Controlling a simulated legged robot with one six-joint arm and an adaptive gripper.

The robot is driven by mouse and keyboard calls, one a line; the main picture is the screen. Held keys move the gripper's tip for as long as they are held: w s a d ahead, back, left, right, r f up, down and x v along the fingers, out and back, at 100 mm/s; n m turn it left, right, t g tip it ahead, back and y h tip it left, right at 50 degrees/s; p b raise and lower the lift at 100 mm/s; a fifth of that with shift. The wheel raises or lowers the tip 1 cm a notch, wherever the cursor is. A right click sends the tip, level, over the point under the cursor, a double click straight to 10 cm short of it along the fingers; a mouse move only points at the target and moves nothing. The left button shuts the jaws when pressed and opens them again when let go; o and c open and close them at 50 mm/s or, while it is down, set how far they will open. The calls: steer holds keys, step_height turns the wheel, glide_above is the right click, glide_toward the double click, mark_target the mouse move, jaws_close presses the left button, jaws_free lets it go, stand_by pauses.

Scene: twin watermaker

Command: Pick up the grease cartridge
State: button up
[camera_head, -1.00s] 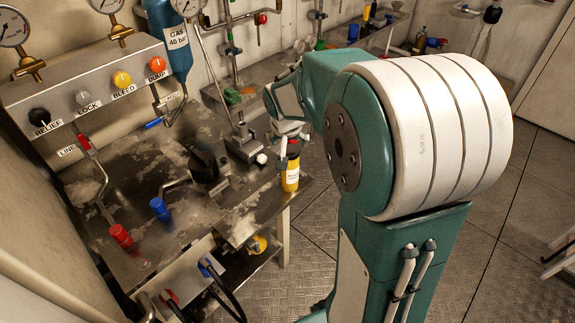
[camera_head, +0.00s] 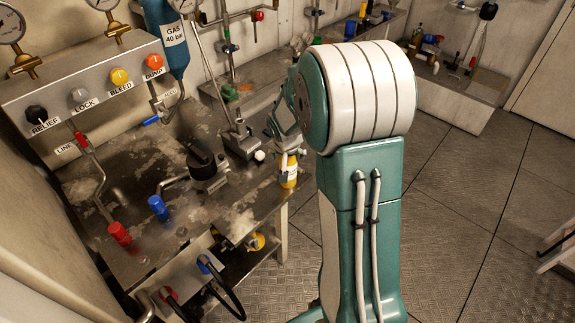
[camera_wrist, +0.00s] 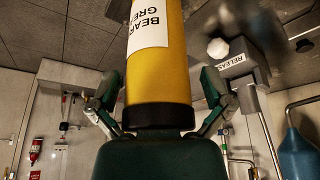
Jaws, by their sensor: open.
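The grease cartridge (camera_head: 289,177) is a yellow cylinder with a white label and a dark end. In the head view it stands upright at the right edge of the metal bench (camera_head: 238,222). In the wrist view the cartridge (camera_wrist: 158,78) fills the middle, its label partly readable. My gripper (camera_head: 287,155) is at the cartridge's upper part, partly hidden by my arm. In the wrist view my gripper (camera_wrist: 160,92) is open, with one finger on each side of the cartridge and gaps showing between them.
Red (camera_head: 119,233) and blue (camera_head: 158,207) fittings sit further left. A knob panel (camera_head: 100,90) is behind them. The floor right of the bench is clear.

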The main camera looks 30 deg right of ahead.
steer(key=shift+s, duration=0.1)
steer(key=c, duration=1.1)
steer(key=shift+c, duration=0.2)
steer(key=shift+r, duration=0.35)
steer(key=shift+c, duration=0.2)
step_height(320, 180, up, 3)
steer(key=shift+f, duration=0.1)
steer(key=shift+c, duration=0.3)
steer(key=s+a+r, duration=0.5)
steer(key=s+r, duration=0.4)
steer(key=s, duration=0.3)
steer(key=shift+s+a+r, duration=0.3)
steer(key=shift+a+r, duration=0.05)
steer(key=shift+a, duration=0.05)
